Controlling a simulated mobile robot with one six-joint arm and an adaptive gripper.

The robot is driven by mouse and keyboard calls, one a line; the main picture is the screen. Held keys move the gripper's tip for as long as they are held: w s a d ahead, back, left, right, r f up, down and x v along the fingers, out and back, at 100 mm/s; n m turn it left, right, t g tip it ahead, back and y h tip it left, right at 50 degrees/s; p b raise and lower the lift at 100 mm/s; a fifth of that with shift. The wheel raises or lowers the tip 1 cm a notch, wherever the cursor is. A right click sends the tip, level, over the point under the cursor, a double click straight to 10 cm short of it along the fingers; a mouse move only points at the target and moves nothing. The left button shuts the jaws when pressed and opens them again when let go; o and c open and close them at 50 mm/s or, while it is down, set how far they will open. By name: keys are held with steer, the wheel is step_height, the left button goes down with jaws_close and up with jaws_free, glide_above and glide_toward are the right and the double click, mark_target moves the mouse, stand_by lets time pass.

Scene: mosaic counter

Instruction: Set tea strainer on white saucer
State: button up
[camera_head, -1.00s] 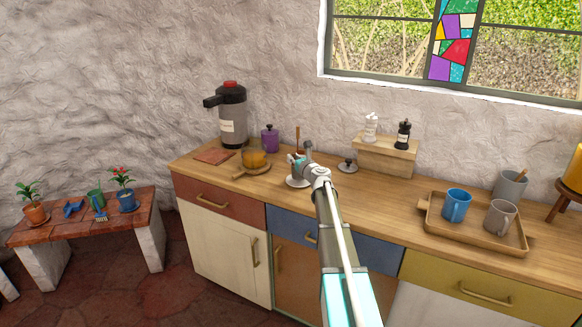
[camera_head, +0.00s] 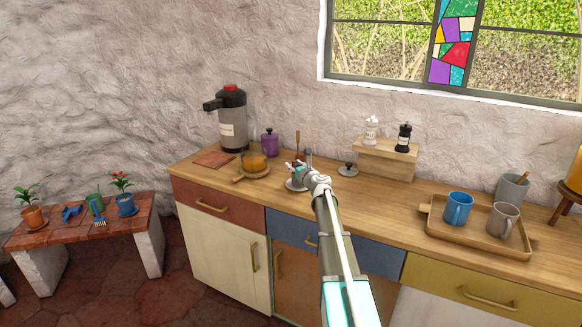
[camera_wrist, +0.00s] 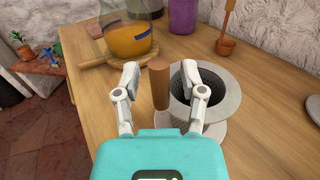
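The tea strainer has a dark mesh basket (camera_wrist: 183,88) with a wide grey rim and what looks like its brown wooden handle (camera_wrist: 158,84). It appears in or over the white saucer (camera_wrist: 214,130); whether it touches cannot be told. The saucer also shows on the counter in the head view (camera_head: 293,187). My gripper (camera_wrist: 160,80) is open. Its fingers stand on either side of the handle with visible gaps, and the right finger overlaps the basket. In the head view my gripper (camera_head: 300,172) is just above the saucer and hides most of the strainer.
A glass vessel of amber liquid (camera_wrist: 127,32) stands on a round wooden board (camera_wrist: 93,58) left of the saucer. A purple canister (camera_head: 269,143) and a wooden utensil (camera_wrist: 227,42) are behind. A lidded item (camera_head: 348,169) is to the right. The counter front is clear.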

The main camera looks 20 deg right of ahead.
steer(key=shift+r, duration=0.1)
stand_by(0.3)
steer(key=shift+s, duration=0.1)
steer(key=s, duration=1.1)
steer(key=shift+s+d, duration=0.4)
steer(key=shift+d, duration=0.05)
